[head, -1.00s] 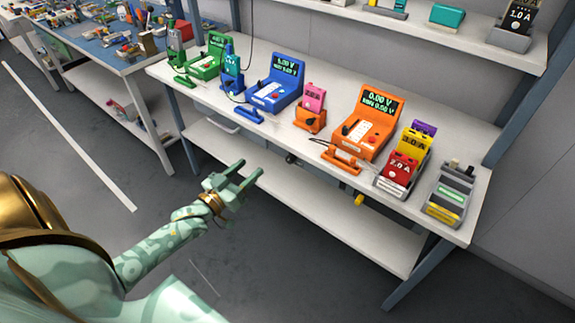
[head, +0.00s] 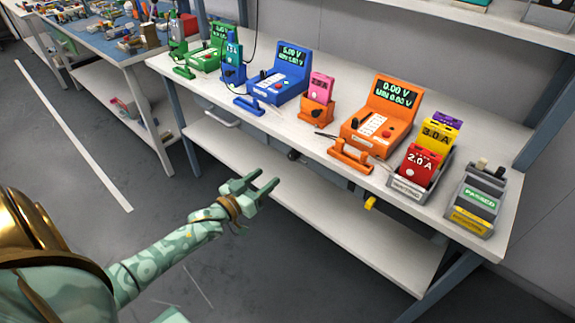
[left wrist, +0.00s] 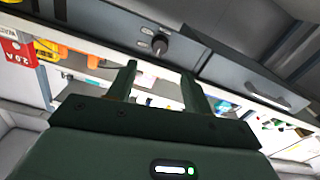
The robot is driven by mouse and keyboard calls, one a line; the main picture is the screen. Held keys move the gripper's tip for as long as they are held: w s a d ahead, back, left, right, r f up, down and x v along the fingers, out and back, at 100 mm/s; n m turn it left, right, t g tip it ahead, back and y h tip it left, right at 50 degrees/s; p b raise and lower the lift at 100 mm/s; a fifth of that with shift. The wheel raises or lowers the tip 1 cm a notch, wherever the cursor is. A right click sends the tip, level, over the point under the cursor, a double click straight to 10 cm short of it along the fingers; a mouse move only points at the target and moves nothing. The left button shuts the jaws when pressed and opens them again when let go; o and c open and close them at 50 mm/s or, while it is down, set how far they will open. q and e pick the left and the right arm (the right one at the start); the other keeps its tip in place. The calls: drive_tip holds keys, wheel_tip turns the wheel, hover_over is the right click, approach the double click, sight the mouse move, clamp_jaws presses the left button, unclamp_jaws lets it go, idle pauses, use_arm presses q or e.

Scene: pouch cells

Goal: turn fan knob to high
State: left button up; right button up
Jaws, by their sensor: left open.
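The fan knob seems to be the small dark knob (left wrist: 160,45) on a grey panel under the bench's front edge, with small pale labels around it in the left wrist view; they are too small to read. In the head view the dark knob (head: 293,155) sits below the bench top, in front of the blue and pink devices. My left gripper (head: 268,179) is open and empty, in front of the bench and apart from the knob. In the left wrist view its two fingers (left wrist: 159,73) point toward the knob. My right gripper is out of view.
The bench top (head: 300,125) holds a blue meter (head: 283,75), an orange meter (head: 385,115), a pink device (head: 322,88) and grey trays of cells. A yellow part (head: 371,203) and a drawer handle (head: 222,118) stick out below it. A lower shelf (head: 330,220) is bare.

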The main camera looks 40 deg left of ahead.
sight(291, 158)
use_arm(q)
drive_tip(key=w+b, duration=0.1)
drive_tip(key=w, duration=0.2)
drive_tip(key=w+b, duration=0.1)
drive_tip(key=w, duration=0.1)
drive_tip(key=w+b, duration=0.1)
drive_tip(key=w, duration=0.2)
drive_tip(key=shift+w+d+f, duration=0.2)
drive_tip(key=shift+w+d, duration=0.15)
drive_tip(key=shift+w+r, duration=0.15)
drive_tip(key=shift+w, duration=0.25)
drive_tip(key=c, duration=1)
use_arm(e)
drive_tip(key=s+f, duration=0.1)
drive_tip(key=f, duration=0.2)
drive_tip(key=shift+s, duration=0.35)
